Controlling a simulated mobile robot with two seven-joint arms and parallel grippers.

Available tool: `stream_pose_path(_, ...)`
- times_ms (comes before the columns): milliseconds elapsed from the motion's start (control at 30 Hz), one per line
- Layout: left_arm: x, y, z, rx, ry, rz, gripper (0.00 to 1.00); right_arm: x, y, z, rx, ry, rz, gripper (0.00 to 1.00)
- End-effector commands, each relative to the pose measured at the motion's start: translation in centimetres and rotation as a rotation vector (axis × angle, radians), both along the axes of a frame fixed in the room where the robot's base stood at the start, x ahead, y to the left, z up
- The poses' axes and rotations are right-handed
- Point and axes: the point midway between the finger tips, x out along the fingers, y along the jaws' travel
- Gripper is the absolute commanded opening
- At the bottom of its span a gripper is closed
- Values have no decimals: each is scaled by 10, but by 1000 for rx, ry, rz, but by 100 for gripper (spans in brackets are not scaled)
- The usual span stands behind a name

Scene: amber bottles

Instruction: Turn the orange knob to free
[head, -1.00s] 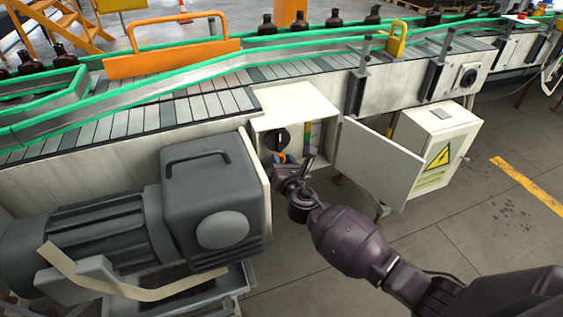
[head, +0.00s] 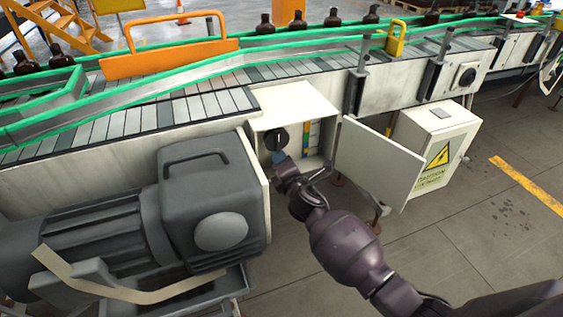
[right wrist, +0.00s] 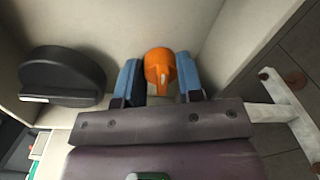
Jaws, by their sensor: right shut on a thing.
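The orange knob (right wrist: 157,66) shows in the right wrist view on the pale inner wall of the open cabinet (head: 297,98). My right gripper (right wrist: 160,80) is shut on it, with one blue finger on each side. In the head view my right gripper (head: 280,158) reaches into the cabinet below a black rotary dial (head: 276,139) and hides the knob. The dial also shows in the right wrist view (right wrist: 62,78), left of the knob. My left gripper is in neither view.
The open cabinet door (head: 378,163) stands right of my right arm. A grey motor (head: 205,190) stands close on the left. The conveyor (head: 205,104) with brown bottles (head: 332,18) runs above. Clear floor (head: 475,220) lies to the right.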

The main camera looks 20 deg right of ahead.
Motion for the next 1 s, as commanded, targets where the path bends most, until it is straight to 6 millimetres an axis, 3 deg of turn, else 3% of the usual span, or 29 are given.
stream_pose_path(333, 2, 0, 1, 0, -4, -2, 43, 0, 0, -1, 146, 6, 1, 11)
stream_pose_path(900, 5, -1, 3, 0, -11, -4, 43, 0, 0, -1, 173, 7, 0, 11)
stream_pose_path(933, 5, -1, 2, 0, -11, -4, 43, 0, 0, -1, 173, 7, 0, 39)
stream_pose_path(1000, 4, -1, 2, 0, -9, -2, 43, 0, 0, -1, 172, 7, 0, 50)
